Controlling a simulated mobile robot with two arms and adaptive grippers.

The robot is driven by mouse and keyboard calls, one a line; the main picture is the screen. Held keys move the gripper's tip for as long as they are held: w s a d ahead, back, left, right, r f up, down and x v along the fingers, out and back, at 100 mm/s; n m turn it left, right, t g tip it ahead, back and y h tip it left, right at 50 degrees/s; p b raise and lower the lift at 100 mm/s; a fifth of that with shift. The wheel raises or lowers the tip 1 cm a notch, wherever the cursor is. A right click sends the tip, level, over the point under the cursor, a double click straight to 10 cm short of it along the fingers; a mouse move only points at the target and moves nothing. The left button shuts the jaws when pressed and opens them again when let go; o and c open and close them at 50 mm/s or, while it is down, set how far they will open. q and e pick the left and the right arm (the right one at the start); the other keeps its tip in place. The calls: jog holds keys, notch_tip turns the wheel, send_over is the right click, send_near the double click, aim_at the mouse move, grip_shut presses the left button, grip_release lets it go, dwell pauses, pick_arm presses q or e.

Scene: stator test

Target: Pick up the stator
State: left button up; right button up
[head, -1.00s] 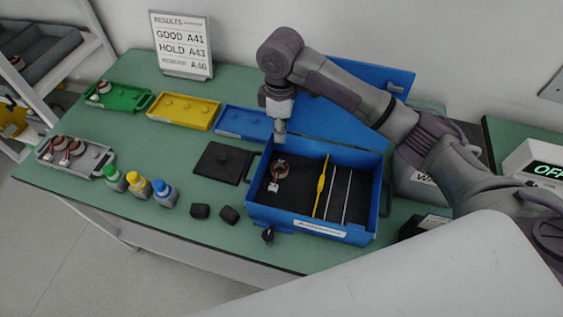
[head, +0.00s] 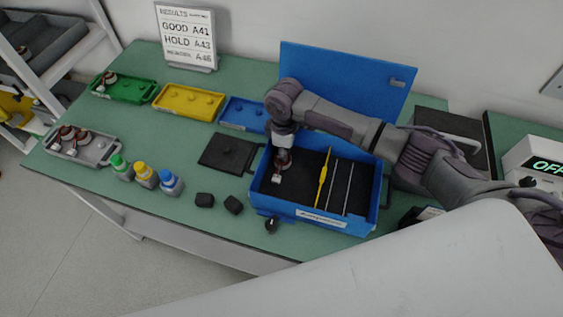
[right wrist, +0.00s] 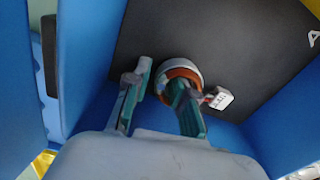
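The stator (head: 282,162), a small ring with copper-red windings, lies in the left part of the open blue toolbox (head: 283,203). In the right wrist view the stator (right wrist: 187,70) lies on the dark bottom, with a white tag (right wrist: 219,98) at its right. My right gripper (head: 283,151) is lowered into the box over it and partly hides it. In the right wrist view the gripper (right wrist: 160,78) is open: one finger is left of the ring, the other overlaps its opening. Whether they touch it I cannot tell. My left gripper is out of view.
A yellow tool (head: 322,182) and thin rods lie right of the stator in the box. The raised lid (head: 345,80) stands behind. Other stators lie in the grey tray (head: 98,155) and green tray (head: 130,92). Bottles (head: 145,175) and black blocks (head: 204,200) stand left.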

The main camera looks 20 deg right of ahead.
jog(key=shift+c, duration=0.2)
grip_shut()
jog(key=shift+r, duration=0.1)
